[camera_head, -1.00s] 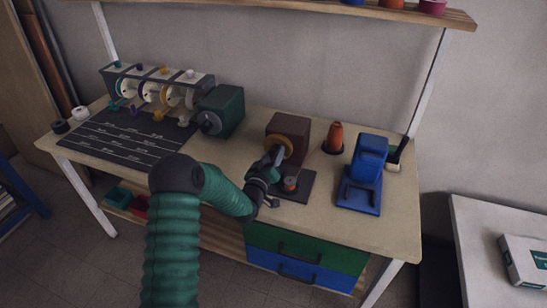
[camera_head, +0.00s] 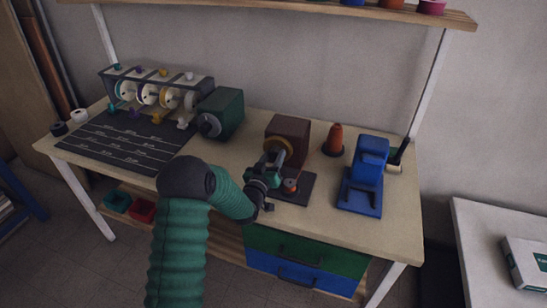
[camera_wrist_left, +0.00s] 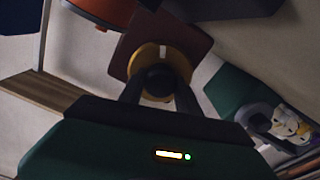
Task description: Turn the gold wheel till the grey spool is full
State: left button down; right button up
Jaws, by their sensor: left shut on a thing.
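The gold wheel (camera_head: 278,144) stands on the front of a brown block (camera_head: 299,128) near the middle of the bench. In the left wrist view the gold wheel (camera_wrist_left: 182,60) is straight ahead, with a dark round knob in front of it. My left gripper (camera_head: 272,159) is at the wheel's lower side, its fingers shut on that knob. A small spool (camera_head: 290,186) stands on the dark base beside the gripper. It shows orange on it, and how full it is cannot be told. My right gripper is not in view.
An orange thread cone (camera_head: 334,140) and a blue device (camera_head: 363,175) stand to the right.

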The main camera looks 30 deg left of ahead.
pick_arm(q)
jog(key=c, duration=1.2)
grip_release()
jog(key=shift+s+d+f, duration=0.1)
jog(key=shift+f, duration=0.3)
jog(key=o, duration=0.3)
jog(key=shift+r, duration=0.15)
jog(key=shift+o, duration=0.2)
jog(key=v, duration=1.6)
jog(key=shift+s+d, duration=0.1)
jog(key=shift+s, duration=0.15)
